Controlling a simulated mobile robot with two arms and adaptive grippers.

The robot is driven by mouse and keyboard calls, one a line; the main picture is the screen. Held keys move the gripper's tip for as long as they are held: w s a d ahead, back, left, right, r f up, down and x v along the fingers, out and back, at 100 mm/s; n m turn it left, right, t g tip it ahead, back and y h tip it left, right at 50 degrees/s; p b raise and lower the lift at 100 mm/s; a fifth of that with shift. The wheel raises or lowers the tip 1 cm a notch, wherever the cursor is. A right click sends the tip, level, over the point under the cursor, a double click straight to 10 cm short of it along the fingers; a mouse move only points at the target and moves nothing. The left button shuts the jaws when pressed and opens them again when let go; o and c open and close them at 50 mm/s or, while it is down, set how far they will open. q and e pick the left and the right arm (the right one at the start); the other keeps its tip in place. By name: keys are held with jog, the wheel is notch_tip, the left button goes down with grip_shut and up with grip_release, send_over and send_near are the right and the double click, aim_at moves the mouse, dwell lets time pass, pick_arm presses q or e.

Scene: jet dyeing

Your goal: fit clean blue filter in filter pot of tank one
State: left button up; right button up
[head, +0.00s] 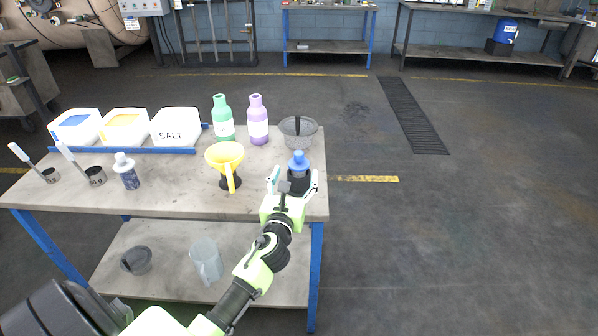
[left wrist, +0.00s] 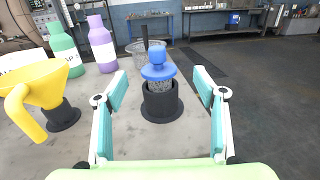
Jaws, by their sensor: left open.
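The blue-topped filter (head: 299,158) stands upright in a dark round holder near the right end of the table. In the left wrist view the filter (left wrist: 158,70) shows a blue knob and flange above a mesh body, partly sunk in the black holder (left wrist: 162,104). My left gripper (head: 295,180) is open and empty. Its fingers stand to either side of the filter in the left wrist view (left wrist: 160,88), with a gap on each side. My right gripper is out of view. I cannot make out the filter pot of tank one.
The table (head: 180,195) also holds a yellow funnel (head: 224,156), a green bottle (head: 223,118), a purple bottle (head: 258,119), a grey mesh basket (head: 298,138) and white bins, one marked SALT (head: 176,128). A large tank (head: 75,22) is at the back left. The floor at right is clear.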

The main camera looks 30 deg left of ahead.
aim_at(298, 163)
pick_arm(q)
jog(key=shift+f+x, duration=0.2)
jog(key=shift+x, duration=1.75)
jog(key=shift+f+x, duration=0.2)
jog(key=shift+x, duration=1.75)
jog(key=shift+a, duration=0.15)
jog(key=shift+s, duration=0.1)
jog(key=c, duration=1.3)
